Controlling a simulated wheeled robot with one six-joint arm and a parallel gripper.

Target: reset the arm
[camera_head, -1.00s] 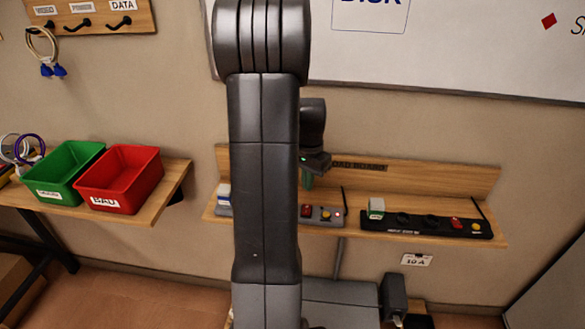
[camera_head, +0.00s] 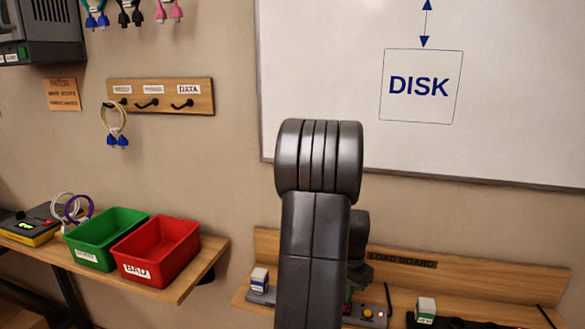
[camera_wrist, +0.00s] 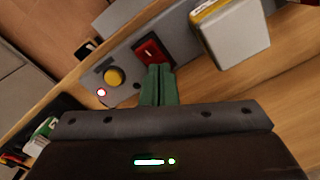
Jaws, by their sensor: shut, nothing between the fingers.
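My gripper (camera_wrist: 158,84) shows in the wrist view with its green fingers together and nothing between them. It hangs above the wooden load board shelf, close to a grey panel (camera_wrist: 124,66) with a red switch (camera_wrist: 152,52), a yellow button (camera_wrist: 114,76) and a lit light. A grey block with a yellow edge (camera_wrist: 232,36) stands to the right of the fingers. In the head view my dark arm rises in the middle and hides most of the gripper and part of the shelf.
The load board (camera_head: 480,275) runs along the wall at lower right, with a small green-and-white block (camera_head: 426,308) on it. A green bin (camera_head: 105,238) and a red bin (camera_head: 158,250) stand on the left shelf. A whiteboard (camera_head: 320,90) and a hook rack (camera_head: 205,95) hang above.

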